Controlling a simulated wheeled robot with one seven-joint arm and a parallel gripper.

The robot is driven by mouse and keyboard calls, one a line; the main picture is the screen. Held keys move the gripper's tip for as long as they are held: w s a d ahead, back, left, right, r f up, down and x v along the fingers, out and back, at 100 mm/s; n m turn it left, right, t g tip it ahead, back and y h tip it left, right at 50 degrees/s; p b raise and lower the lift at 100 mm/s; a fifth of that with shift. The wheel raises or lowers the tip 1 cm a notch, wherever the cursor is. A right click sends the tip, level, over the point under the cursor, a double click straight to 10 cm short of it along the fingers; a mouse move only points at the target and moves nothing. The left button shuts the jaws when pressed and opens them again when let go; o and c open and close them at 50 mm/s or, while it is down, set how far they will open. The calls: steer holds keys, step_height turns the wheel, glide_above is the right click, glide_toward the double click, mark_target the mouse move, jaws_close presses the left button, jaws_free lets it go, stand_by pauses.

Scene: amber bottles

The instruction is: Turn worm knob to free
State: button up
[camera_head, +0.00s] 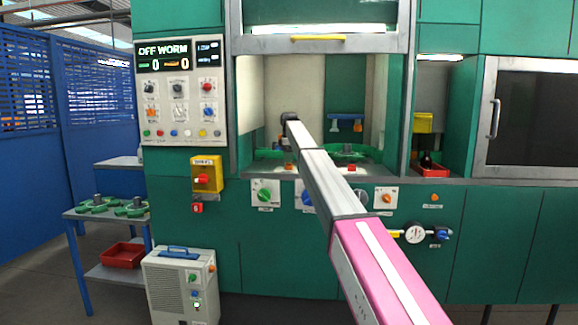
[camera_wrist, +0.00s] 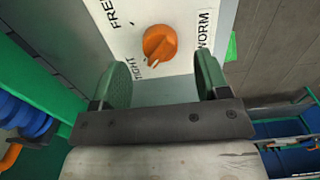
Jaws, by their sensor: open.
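The orange worm knob (camera_wrist: 160,43) sits on a pale plate marked FREE, TIGHT and WORM in the wrist view. Its white pointer mark faces the TIGHT label. My gripper (camera_wrist: 162,70) is open, with one round green pad to each side of the knob's lower edge. The pads look apart from the knob, and how far they stand from the plate is hard to tell. In the head view my arm reaches into the machine's open bay, and the arm's end (camera_head: 290,119) is small and dark; the knob cannot be made out for sure there.
The green machine has a control panel (camera_head: 180,92) reading OFF WORM at upper left. Inside the bay is a blue part with an orange piece (camera_head: 346,123). A blue hose-like part (camera_wrist: 30,115) lies left of my gripper. A red tray (camera_head: 431,170) holds a dark bottle.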

mark_target(289, 164)
steer(key=shift+f, duration=1.85)
steer(key=c, duration=0.9)
